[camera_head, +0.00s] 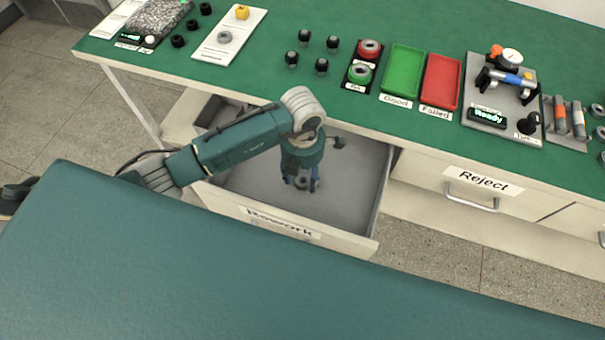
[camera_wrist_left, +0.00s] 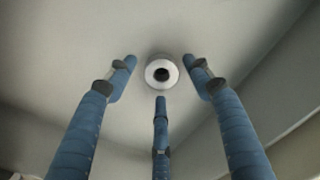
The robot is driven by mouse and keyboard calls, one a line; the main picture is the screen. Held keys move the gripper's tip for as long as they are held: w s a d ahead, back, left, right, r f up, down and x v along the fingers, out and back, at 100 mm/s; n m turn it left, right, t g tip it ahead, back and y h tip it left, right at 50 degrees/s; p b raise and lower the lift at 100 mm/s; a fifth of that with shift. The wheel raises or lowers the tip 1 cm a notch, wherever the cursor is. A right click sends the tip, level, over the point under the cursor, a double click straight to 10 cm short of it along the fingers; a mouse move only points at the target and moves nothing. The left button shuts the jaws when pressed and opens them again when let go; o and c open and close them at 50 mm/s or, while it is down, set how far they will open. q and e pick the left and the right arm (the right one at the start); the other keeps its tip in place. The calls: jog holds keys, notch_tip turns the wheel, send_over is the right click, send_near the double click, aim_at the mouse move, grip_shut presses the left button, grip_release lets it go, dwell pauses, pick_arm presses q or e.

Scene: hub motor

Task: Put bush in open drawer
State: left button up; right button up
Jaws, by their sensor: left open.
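The open drawer (camera_head: 355,241), labelled Rework, is pulled out below the green-topped bench. My left gripper (camera_head: 302,184) points down inside it, over the drawer floor. The bush (camera_wrist_left: 162,72) is a small pale grey ring with a dark hole; it also shows in the head view (camera_head: 302,182). In the left wrist view it lies just past the spread blue fingers of my left gripper (camera_wrist_left: 160,75), against the drawer floor, with gaps to the fingertips. The fingers are open and hold nothing. My right gripper is not in view.
A closed Reject drawer (camera_head: 500,204) is to the right. The drawer floor around the bush is clear.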

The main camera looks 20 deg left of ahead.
aim_at(302, 183)
pick_arm(q)
notch_tip(302, 183, up, 12)
jog(key=p, duration=0.7)
jog(key=shift+f+p, duration=0.25)
jog(key=shift+p, duration=0.1)
